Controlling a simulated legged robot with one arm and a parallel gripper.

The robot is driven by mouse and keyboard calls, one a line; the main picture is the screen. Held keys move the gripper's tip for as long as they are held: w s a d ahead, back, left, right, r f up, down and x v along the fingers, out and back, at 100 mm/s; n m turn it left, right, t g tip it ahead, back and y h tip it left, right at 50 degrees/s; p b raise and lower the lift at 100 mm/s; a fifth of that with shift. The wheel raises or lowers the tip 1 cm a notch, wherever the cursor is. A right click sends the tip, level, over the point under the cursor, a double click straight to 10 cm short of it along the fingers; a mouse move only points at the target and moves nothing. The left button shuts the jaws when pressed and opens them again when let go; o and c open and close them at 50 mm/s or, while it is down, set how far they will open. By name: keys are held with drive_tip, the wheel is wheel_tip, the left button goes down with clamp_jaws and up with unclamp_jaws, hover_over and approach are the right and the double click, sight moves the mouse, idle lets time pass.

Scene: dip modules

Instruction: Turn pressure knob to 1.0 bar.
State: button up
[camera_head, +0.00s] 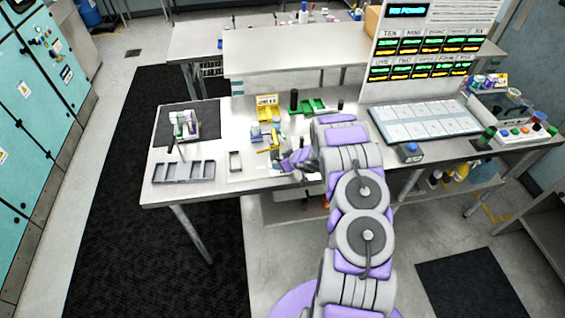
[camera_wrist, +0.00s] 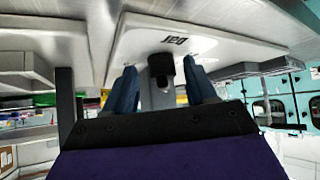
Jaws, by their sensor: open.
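In the wrist view a dark round knob (camera_wrist: 161,66) sits at the end of a grey stem. It lies between the two blue fingers of my open gripper (camera_wrist: 162,88), with a gap visible on each side. Behind it is a white panel (camera_wrist: 140,38) with the label "Bar" (camera_wrist: 177,42) upside down in the picture. No scale or pointer setting can be read. In the head view my gripper (camera_head: 294,162) is low over the middle of the workbench (camera_head: 215,188), and the knob cannot be made out there.
A yellow holder (camera_head: 267,108) and a green tray (camera_head: 310,106) stand behind my gripper. Grey trays (camera_head: 183,172) and a small device on a black mat (camera_head: 168,140) are at left. A white panelled board (camera_head: 425,120) and a lit display stand (camera_head: 422,45) are at right.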

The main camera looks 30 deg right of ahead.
drive_tip(key=v, duration=1.7)
drive_tip(key=shift+s+r, duration=0.1)
